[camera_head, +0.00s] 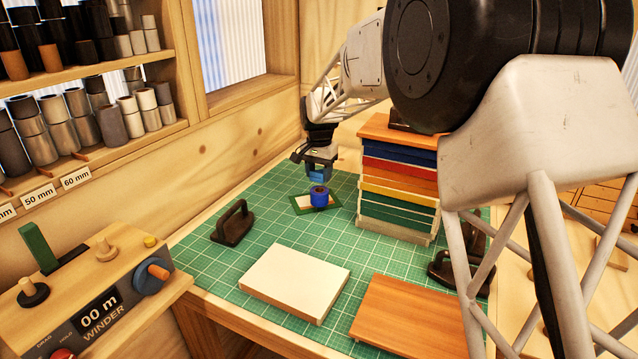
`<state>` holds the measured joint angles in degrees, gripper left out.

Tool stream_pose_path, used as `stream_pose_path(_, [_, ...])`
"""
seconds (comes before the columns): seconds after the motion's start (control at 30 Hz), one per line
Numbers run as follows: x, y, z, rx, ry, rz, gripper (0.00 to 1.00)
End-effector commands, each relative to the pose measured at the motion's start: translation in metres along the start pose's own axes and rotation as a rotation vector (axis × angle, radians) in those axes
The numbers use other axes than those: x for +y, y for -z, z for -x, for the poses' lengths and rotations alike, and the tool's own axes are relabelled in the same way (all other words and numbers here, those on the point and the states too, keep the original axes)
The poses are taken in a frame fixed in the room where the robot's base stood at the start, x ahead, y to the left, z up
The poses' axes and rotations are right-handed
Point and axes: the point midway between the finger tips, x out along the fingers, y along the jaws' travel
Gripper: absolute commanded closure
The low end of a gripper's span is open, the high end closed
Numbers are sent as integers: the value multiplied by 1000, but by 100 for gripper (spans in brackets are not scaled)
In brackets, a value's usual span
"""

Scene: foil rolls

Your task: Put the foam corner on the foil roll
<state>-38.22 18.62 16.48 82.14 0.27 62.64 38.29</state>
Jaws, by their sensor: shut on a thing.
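My gripper (319,171) points down over the far part of the green cutting mat. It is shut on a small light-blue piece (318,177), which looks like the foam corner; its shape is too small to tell. A short dark-blue roll (319,197) with a brownish top, seemingly the foil roll, stands upright just below the gripper. The held piece is right above the roll's top, and I cannot tell whether they touch.
A stack of coloured boards (400,190) stands close right of the roll. A black-handled block (233,224) is to the left. A white-topped board (295,283) and a brown board (411,320) lie in front. A winder (98,312) stands at left. Green mat (270,235) is bare between them.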

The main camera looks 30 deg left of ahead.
Motion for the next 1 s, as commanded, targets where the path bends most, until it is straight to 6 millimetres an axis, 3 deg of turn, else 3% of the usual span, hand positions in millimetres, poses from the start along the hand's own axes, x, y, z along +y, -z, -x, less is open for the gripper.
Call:
stream_pose_path(0.3, [0, 0, -3, -1, -1, 0, 76])
stream_pose_path(0.7, [0, 0, -35, -1, -1, 0, 76])
stream_pose_path(1.0, [0, 0, -36, -1, 0, 0, 76])
